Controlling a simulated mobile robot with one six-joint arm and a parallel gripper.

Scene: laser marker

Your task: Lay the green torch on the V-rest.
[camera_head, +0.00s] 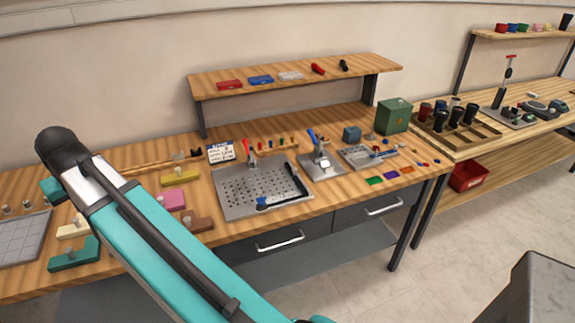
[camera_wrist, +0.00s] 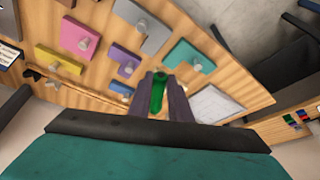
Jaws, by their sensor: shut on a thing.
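The green torch (camera_wrist: 157,97) is between the two fingers of my gripper (camera_wrist: 160,85) in the wrist view, and the gripper is shut on it. It points away from the wrist camera, above the wooden bench. Its far end and the gap below it are hard to judge. In the head view my arm covers part of the bench's left side, and neither the gripper nor the green torch can be made out. I cannot pick out the V-rest with certainty in either view.
Coloured blocks with knobs, such as a yellow one (camera_head: 180,177) and a pink one (camera_head: 170,200), stand near my arm. A pale grid plate (camera_head: 20,240) lies at the left. A perforated metal plate (camera_head: 240,197) is mid-bench. A raised shelf (camera_head: 290,88) holds red and black torches.

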